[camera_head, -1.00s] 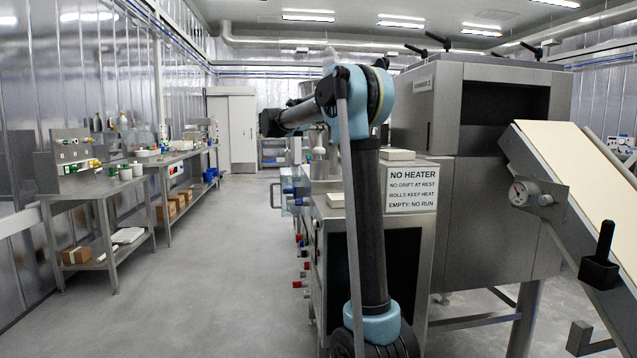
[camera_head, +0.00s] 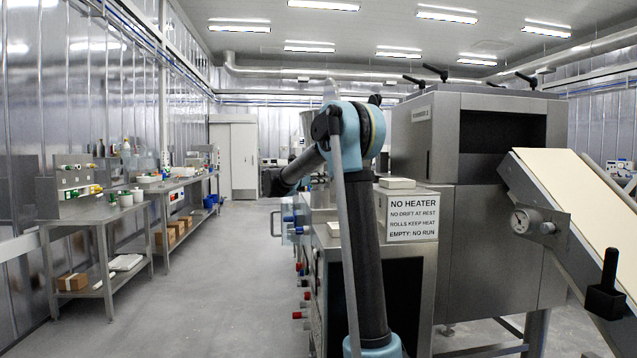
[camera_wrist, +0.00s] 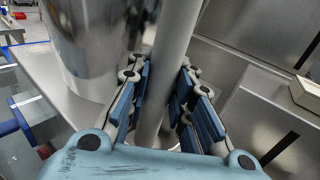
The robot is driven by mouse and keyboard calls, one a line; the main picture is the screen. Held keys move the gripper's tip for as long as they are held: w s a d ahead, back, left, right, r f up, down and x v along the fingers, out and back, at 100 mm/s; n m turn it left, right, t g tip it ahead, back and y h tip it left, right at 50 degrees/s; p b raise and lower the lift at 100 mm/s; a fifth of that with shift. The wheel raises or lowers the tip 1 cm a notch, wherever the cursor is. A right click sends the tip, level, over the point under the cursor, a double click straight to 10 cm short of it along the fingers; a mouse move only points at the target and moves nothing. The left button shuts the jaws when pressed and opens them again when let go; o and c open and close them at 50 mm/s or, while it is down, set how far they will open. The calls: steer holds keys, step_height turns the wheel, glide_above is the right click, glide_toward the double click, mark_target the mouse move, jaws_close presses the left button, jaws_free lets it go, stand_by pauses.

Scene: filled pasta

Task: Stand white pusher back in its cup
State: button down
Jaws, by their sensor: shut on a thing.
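In the wrist view, my gripper (camera_wrist: 160,85) has its blue-padded fingers closed around a pale, smooth rod, which looks like the white pusher (camera_wrist: 178,45). The rod runs from the top edge of the picture down between the fingers. Its lower end is hidden by the gripper body, so I cannot tell whether it stands in anything. I cannot make out the cup in either view. In the head view, my gripper is hidden behind my arm.
A large shiny steel cylinder (camera_wrist: 95,40) stands close left of the rod. Steel machine panels and a pale block (camera_wrist: 305,95) lie to the right. In the head view, the machine (camera_head: 480,230) fills the right; the aisle floor (camera_head: 210,290) is clear.

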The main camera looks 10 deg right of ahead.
steer(key=c, duration=1.4)
jaws_free()
steer(key=v, duration=1.2)
